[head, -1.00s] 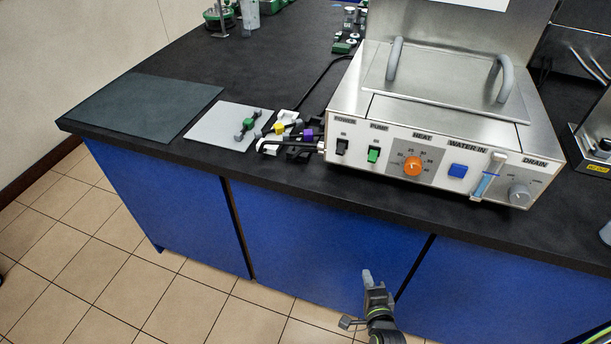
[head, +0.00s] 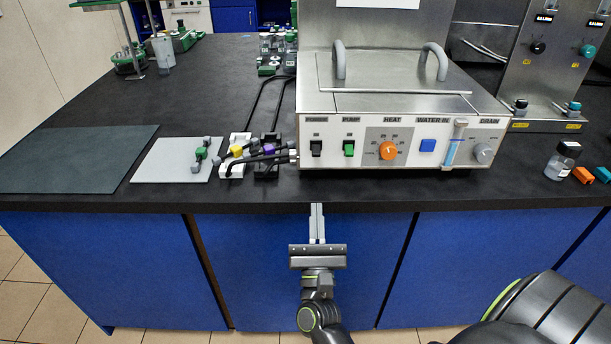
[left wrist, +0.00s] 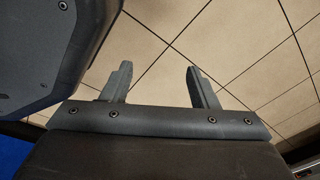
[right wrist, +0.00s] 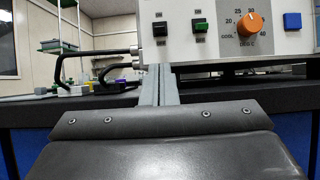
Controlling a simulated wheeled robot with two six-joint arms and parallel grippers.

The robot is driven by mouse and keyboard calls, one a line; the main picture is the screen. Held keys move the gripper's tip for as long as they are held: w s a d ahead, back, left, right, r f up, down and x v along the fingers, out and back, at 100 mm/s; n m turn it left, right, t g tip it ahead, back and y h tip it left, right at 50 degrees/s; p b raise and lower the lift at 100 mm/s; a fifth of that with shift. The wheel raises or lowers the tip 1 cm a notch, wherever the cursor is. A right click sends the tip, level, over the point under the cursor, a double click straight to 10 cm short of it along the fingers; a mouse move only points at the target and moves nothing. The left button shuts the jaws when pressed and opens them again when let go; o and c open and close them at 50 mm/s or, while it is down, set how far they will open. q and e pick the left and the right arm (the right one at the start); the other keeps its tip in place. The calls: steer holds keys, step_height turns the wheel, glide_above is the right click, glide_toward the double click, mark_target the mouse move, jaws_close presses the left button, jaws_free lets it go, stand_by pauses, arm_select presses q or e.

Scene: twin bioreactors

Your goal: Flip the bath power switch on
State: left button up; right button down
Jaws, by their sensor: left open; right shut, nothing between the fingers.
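The bath (head: 400,95) is a steel box with a lidded top and a white front panel on the black bench. Its black power switch (head: 316,148) is at the panel's left end, under the POWER label; it also shows in the right wrist view (right wrist: 160,28). I cannot tell its rocker position. My right gripper (head: 317,207) is shut and empty, in front of the bench edge, below the power switch and apart from it. In the right wrist view its fingertips (right wrist: 159,68) point at the panel just below the switch. My left gripper (left wrist: 160,80) is open and empty above the tiled floor.
A green pump switch (head: 349,148), an orange heat knob (head: 388,150) and a blue water-in button (head: 427,145) sit right of the power switch. Black hoses with yellow and purple clamps (head: 268,148) lie left of the bath. A bottle (head: 562,160) stands at right.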

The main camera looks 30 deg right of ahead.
mark_target(316, 151)
steer(key=shift+d, duration=0.15)
steer(key=p+x, duration=0.4)
steer(key=x, duration=0.5)
steer(key=shift+r+p, duration=0.15)
steer(key=shift+p, duration=0.2)
steer(key=shift+w+d+r, duration=0.15)
steer(key=shift+w, duration=0.2)
